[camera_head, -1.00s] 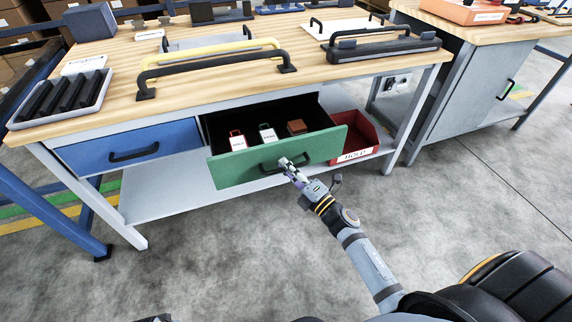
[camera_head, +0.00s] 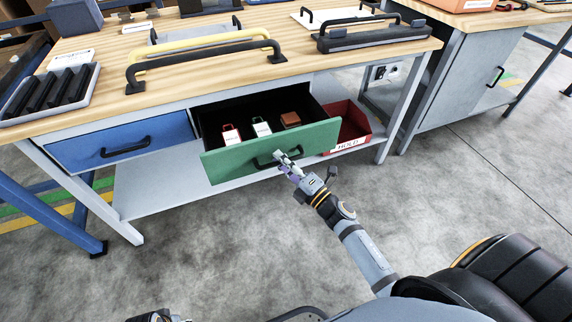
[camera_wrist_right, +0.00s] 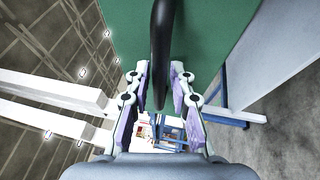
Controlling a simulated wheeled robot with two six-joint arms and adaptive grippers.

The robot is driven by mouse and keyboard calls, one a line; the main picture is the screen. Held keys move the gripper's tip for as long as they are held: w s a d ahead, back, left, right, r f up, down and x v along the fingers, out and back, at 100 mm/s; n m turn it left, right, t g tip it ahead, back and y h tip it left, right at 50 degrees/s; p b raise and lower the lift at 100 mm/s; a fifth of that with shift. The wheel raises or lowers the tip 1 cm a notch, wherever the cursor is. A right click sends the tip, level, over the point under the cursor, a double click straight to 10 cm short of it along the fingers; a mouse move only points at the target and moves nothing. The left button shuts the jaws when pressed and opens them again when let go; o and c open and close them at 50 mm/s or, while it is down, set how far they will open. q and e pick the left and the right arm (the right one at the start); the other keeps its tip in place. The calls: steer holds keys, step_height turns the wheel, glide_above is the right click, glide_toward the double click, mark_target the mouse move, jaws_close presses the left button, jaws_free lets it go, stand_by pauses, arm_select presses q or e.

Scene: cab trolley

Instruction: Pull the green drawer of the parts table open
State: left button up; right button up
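The green drawer (camera_head: 235,160) of the parts table (camera_head: 210,88) stands well open, with its black inside showing. Its black handle (camera_head: 262,162) is on the front panel. My right gripper (camera_head: 284,158) is at the handle. In the right wrist view, the gripper's fingers (camera_wrist_right: 161,80) close on both sides of the dark handle bar (camera_wrist_right: 162,45), in front of the green panel (camera_wrist_right: 205,30). In the drawer lie a red-and-white padlock-shaped item (camera_head: 231,134), a white one (camera_head: 261,127) and a brown block (camera_head: 290,119). My left gripper (camera_head: 158,316) barely shows at the bottom edge; its fingers cannot be made out.
A shut blue drawer (camera_head: 125,143) is left of the green one. A red bin (camera_head: 352,129) marked HOLD sits on the lower shelf (camera_head: 150,190). A grey cabinet (camera_head: 465,85) stands right. The floor in front is clear.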

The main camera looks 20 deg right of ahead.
steer(key=v, duration=1.2)
steer(key=shift+w+f, duration=0.1)
